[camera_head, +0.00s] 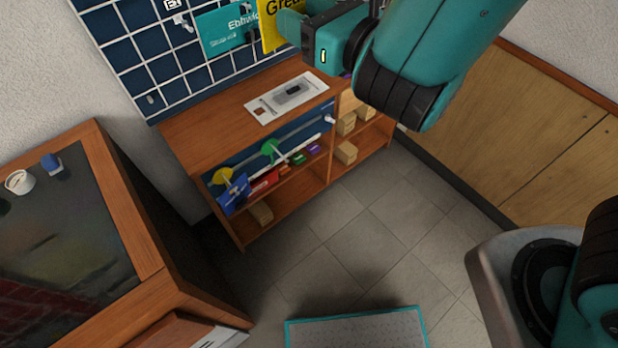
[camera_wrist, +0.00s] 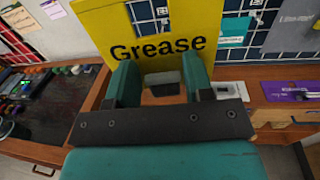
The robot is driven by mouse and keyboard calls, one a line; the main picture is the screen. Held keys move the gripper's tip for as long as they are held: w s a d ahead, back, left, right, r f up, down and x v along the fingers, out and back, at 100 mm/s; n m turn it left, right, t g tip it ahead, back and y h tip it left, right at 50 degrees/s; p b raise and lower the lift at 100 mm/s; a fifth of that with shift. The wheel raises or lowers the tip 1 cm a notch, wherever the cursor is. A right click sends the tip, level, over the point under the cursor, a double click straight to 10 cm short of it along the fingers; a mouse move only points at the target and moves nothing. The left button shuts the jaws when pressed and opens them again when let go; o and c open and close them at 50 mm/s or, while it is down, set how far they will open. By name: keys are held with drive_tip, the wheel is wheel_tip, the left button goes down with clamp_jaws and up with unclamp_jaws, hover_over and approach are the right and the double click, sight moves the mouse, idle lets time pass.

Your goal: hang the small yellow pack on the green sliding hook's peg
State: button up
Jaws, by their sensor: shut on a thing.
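The yellow pack, lettered "Grease", is at my gripper (camera_head: 293,22) at the top of the head view (camera_head: 271,32). In the wrist view the yellow pack (camera_wrist: 95,35) stands upright beyond the fingertips of my gripper (camera_wrist: 160,82). The jaws are shut on a small dark grey block in front of the pack's lower edge, apparently part of it. The green sliding hook (camera_head: 269,148) sits on a rail along the front of the wooden shelf unit, lower than my gripper. Its peg (camera_head: 279,157) points outward and looks empty.
A yellow hook (camera_head: 223,174) left of the green one carries a blue pack (camera_head: 233,196). A teal pack (camera_head: 222,35) hangs on the blue tiled wall. The wooden unit (camera_head: 205,140) has a white panel on top and small boxes inside. Floor in front is open; a dark-topped desk stands left.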

wheel_tip(320, 180, down, 52)
drive_tip(key=w+m+t+h+b, duration=0.1)
drive_tip(key=w+h+b, duration=0.1)
drive_tip(key=b, duration=4.9)
drive_tip(key=f+p+x, duration=0.1)
drive_tip(key=p+x, duration=0.8)
drive_tip(key=p, duration=0.3)
drive_tip(key=shift+w+d, duration=0.15)
drive_tip(key=shift+w, duration=0.35)
drive_tip(key=shift+f, duration=0.15)
drive_tip(key=o, duration=1)
drive_tip(key=shift+f, duration=0.1)
